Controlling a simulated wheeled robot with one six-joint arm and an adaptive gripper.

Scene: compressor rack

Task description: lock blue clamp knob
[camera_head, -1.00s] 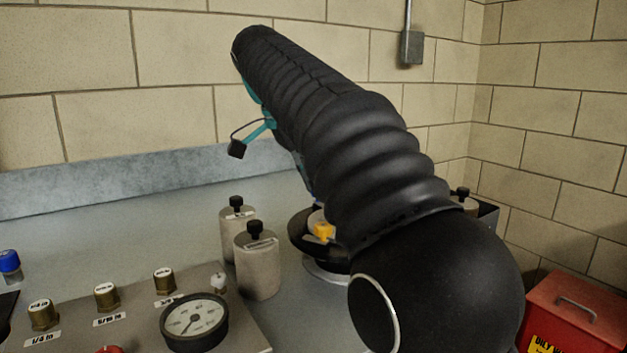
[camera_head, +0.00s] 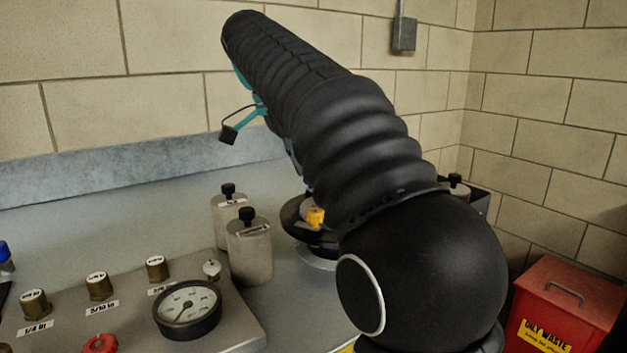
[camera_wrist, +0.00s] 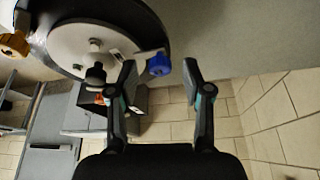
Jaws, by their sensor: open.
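The blue clamp knob (camera_wrist: 159,65) shows in the wrist view, on the rim of a round black-edged vessel with a grey lid (camera_wrist: 78,42). My gripper (camera_wrist: 159,72) is open in the wrist view, its two dark fingers on either side of the blue knob. The left finger is nearer the knob, and I cannot tell whether either touches it. In the head view my black-sleeved arm hides the gripper and most of the vessel (camera_head: 296,222). A yellow-orange knob (camera_head: 315,217) shows on the vessel's near side; it also shows in the wrist view (camera_wrist: 14,44).
Two grey cylinders with black knobs (camera_head: 249,250) stand left of the vessel. A panel with brass fittings and a gauge (camera_head: 187,308) lies at front left. A red oily waste bin (camera_head: 565,310) is at right. Block walls close the back and right.

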